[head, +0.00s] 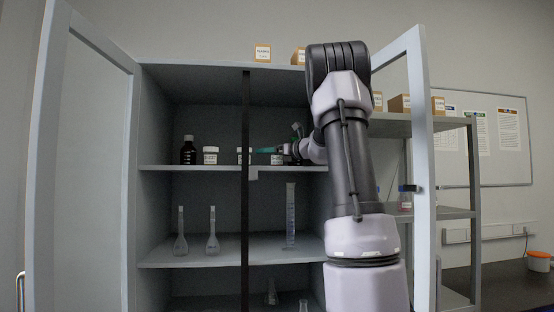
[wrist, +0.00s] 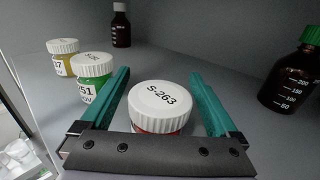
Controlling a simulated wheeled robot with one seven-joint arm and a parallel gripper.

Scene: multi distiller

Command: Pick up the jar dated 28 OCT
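A white-lidded jar (wrist: 160,103) marked S-263 stands on the shelf between the two green fingers of my gripper (wrist: 160,73) in the wrist view. The fingers are apart, with a gap on each side of the lid. A little reddish colour shows below the lid; the front of the jar is hidden, and no date can be read. A green-labelled jar (wrist: 92,72) ending in 51 and a yellow-labelled jar (wrist: 63,56) stand beyond the left finger. In the head view my gripper (head: 262,150) reaches in from the right, low over the upper shelf.
A dark bottle (wrist: 121,25) stands behind the jars, and a green-capped brown bottle (wrist: 292,75) stands to the right. The cabinet's dark centre post (head: 245,210) and open right door (head: 420,160) flank my arm. Flasks (head: 212,238) and a cylinder (head: 290,215) stand on the shelf below.

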